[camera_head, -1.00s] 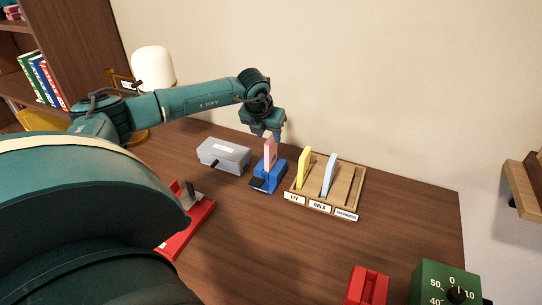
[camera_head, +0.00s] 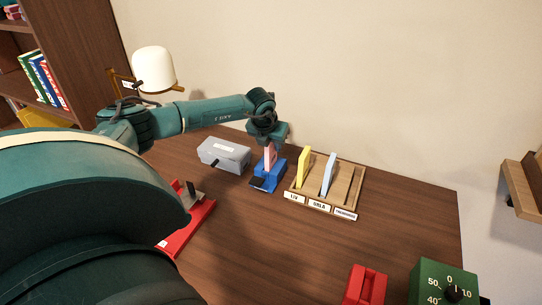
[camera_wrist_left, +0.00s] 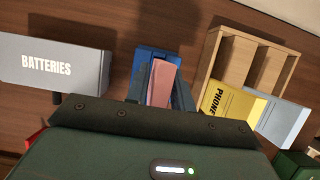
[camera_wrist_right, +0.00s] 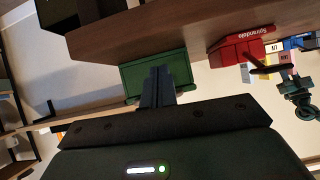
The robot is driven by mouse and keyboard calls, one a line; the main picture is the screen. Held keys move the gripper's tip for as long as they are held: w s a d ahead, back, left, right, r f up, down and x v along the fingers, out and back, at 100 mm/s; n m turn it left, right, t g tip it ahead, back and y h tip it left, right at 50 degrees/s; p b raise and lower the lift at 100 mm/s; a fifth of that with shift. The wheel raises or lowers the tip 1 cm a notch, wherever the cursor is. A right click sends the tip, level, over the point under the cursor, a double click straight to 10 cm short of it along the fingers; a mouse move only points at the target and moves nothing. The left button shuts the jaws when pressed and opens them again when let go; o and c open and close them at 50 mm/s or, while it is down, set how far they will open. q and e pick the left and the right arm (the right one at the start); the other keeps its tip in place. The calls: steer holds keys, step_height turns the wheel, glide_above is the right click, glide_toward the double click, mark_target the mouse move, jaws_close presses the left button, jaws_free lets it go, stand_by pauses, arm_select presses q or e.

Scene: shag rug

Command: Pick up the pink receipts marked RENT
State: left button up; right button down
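The pink receipts (camera_head: 269,157) stand upright in a blue holder (camera_head: 268,180) on the wooden desk; no RENT lettering is readable on them. My left gripper (camera_wrist_left: 163,84) is down over them, its fingers on either side of the pink stack (camera_wrist_left: 164,82), above the blue holder (camera_wrist_left: 148,53). The fingers look apart; whether they touch the paper is unclear. In the head view the gripper hides the top of the receipts. My right gripper (camera_wrist_right: 158,86) is shut and empty, seen only in its own wrist view.
A grey BATTERIES box (camera_head: 223,155) is left of the holder. A wooden rack (camera_head: 343,190) with yellow (camera_head: 303,168) and light blue (camera_head: 328,174) papers is right of it. A red object (camera_head: 366,286) and green timer (camera_head: 446,284) stand near the front right edge.

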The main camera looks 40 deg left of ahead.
arm_select(q)
jaws_close()
